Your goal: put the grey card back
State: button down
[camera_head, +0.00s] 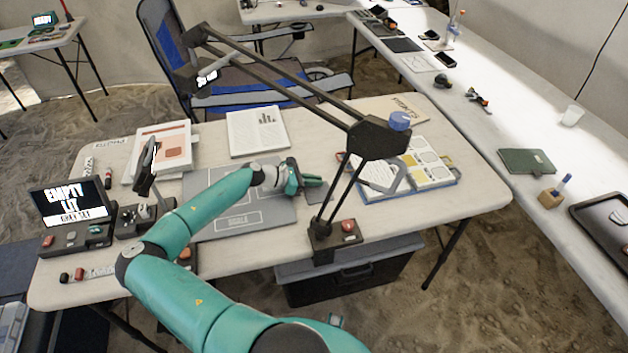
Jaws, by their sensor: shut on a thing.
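My gripper (308,182) is at the end of my teal arm, low over the right edge of a grey sorting board (262,217) with pale outlined sections. It is shut on a small dark grey card (316,195), which shows just beyond and below the fingertips. The card is small here, and I cannot tell whether it touches the table. My arm hides part of the board's left side.
A black jointed lamp (335,115) arches over the table, its base (335,238) close to my gripper. A lit screen (67,203) stands at the left. Papers (257,132) lie behind, and an open booklet (428,165) is at the right.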

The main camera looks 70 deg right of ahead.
jog(key=c, duration=1.5)
grip_release()
jog(key=shift+c, duration=0.2)
jog(key=shift+r, duration=0.1)
jog(key=shift+w+a+r, duration=0.1)
jog(key=shift+w, duration=0.2)
jog(key=v, duration=1.1)
jog(key=shift+w+r, duration=0.1)
jog(key=shift+w, duration=0.05)
jog(key=shift+a, duration=0.1)
